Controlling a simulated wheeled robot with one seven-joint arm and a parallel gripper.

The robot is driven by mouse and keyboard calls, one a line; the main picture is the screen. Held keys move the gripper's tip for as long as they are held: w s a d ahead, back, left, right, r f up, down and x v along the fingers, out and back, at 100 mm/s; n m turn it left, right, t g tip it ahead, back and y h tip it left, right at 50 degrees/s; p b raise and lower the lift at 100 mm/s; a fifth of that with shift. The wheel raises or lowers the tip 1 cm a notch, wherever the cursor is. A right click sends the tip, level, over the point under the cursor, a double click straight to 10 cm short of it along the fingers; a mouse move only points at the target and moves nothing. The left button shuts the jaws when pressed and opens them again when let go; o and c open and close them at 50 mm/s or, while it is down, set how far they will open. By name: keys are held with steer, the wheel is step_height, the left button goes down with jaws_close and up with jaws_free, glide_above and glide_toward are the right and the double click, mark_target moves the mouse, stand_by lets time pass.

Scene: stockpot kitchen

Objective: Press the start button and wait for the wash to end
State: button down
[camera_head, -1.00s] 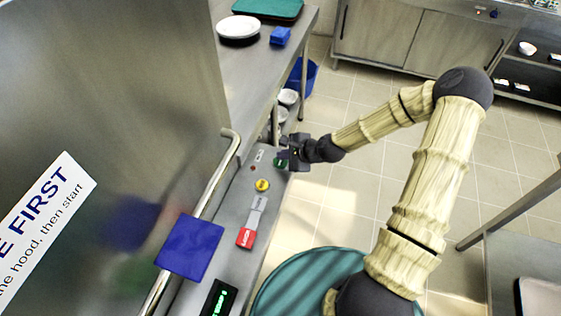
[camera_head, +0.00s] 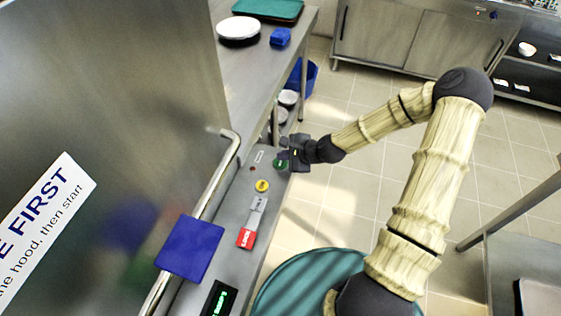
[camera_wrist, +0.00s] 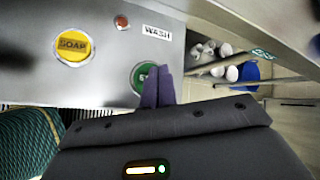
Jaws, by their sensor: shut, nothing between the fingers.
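The green start button (camera_head: 280,163) is on the front panel (camera_head: 225,215) of the steel washer. In the wrist view the button (camera_wrist: 140,76) is partly hidden behind my fingertips. My gripper (camera_head: 287,152) is shut and empty, with its tips right at the button; I cannot tell whether they touch or press it. A small red lamp (camera_wrist: 122,22) and a WASH label (camera_wrist: 157,33) are beside it. The steel hood (camera_head: 110,90) with its bar handle (camera_head: 225,165) fills the left. A green-lit display (camera_head: 219,300) is lower on the panel, too small to read.
A yellow SOAP button (camera_head: 262,186) and a red-ended slider or label (camera_head: 246,237) are nearby on the panel. A blue square pad (camera_head: 190,248) hangs at the handle. A counter (camera_head: 258,75) holds plates (camera_head: 239,28) and a blue block (camera_head: 281,36). Tiled floor (camera_head: 350,190) is open to the right.

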mark_target(284, 163)
steer(key=shift+f, duration=0.1)
stand_by(0.7)
steer(key=shift+f, duration=0.3)
steer(key=shift+f+b, duration=0.35)
steer(key=shift+f, duration=0.15)
stand_by(0.8)
steer(key=shift+r, duration=0.15)
steer(key=shift+r+p, duration=0.75)
steer(key=shift+p, duration=0.1)
step_height(284, 163, up, 5)
steer(key=p, duration=0.4)
steer(key=shift+r, duration=0.1)
stand_by(0.5)
